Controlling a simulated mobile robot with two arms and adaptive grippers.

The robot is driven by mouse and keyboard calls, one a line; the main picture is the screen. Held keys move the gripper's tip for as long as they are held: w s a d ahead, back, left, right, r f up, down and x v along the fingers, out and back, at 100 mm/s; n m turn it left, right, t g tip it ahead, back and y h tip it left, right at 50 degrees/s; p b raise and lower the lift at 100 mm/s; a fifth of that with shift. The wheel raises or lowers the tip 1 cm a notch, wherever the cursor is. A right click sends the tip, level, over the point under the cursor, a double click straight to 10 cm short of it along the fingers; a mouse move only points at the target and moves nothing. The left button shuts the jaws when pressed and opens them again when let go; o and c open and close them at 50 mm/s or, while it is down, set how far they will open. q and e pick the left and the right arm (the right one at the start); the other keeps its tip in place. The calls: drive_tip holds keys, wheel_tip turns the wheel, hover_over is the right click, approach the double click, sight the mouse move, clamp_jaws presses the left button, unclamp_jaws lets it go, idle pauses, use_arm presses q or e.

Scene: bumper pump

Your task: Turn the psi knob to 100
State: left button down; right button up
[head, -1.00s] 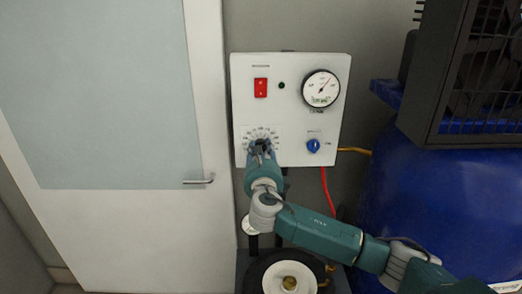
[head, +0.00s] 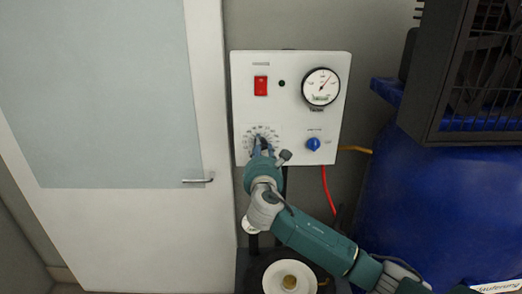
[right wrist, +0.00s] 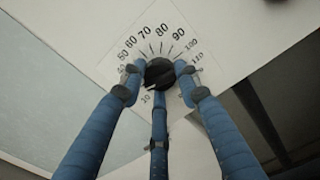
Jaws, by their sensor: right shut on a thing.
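The psi knob (right wrist: 160,72) is a black round knob in the middle of a white dial (right wrist: 162,38) with black numbers. Numbers from 50 to 110 are readable around its top, and 10 is at its lower left. A small light mark on the knob's lower left seems to face the 10. My right gripper (right wrist: 158,82) is shut on the knob, with blue fingers at its left, right and below. In the head view, the right gripper (head: 262,149) covers most of the knob at the panel's lower left. My left gripper is not in view.
The white panel (head: 291,66) carries a red switch (head: 261,86), a round gauge (head: 321,87) and a blue knob (head: 313,144). A blue tank (head: 415,205) stands at the right, with red and yellow hoses near it. A door (head: 100,100) is at the left.

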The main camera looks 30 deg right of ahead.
drive_tip(key=m+b, duration=0.8)
drive_tip(key=m, duration=2.5)
drive_tip(key=shift+b, duration=0.4)
drive_tip(key=shift+r, duration=0.2)
drive_tip(key=o, duration=1.1)
drive_tip(key=shift+o, duration=0.2)
